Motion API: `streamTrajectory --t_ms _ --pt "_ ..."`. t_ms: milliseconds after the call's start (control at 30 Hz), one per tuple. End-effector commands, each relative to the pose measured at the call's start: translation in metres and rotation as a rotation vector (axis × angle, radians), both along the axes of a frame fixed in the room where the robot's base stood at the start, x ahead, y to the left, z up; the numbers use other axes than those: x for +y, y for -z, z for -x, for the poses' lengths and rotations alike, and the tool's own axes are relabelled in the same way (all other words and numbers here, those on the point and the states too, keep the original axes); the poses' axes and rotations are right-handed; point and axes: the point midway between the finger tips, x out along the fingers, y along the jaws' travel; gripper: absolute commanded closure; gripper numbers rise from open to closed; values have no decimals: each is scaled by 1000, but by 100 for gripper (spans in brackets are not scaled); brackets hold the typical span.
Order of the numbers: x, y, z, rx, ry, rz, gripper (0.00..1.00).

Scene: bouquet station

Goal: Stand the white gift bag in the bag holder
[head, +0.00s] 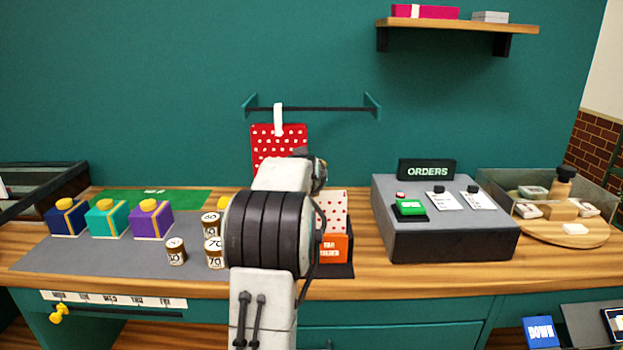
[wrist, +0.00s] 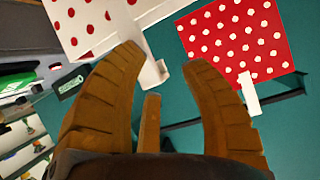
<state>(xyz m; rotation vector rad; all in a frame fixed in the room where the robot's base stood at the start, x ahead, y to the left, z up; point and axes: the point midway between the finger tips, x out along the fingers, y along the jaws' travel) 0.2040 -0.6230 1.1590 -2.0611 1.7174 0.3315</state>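The white gift bag with red dots (head: 336,206) stands upright at the orange bag holder (head: 335,248), just right of my arm. Its lower part is behind the holder's front, and my arm hides its left side. In the wrist view the white bag (wrist: 72,22) is at the upper left, with its white handle (wrist: 152,72) by my left fingertip. My gripper (wrist: 165,62) is open, its brown fingers spread apart. The handle is beside the left finger; I cannot tell whether they touch. In the head view my arm hides most of the gripper.
A red bag with white dots (head: 278,143) hangs from the wall rail (head: 335,108), close to my gripper. The orders console (head: 445,243) stands to the right. Several gift boxes (head: 151,220) and small labelled jars (head: 176,251) are on the left. A shelf (head: 460,27) is above.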

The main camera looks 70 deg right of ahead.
Motion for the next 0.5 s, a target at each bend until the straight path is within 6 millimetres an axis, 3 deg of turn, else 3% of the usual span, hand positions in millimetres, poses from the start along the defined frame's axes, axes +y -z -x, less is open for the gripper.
streamTrajectory --t_ms 500 --pt "10 -6 2 0 0 0 52"
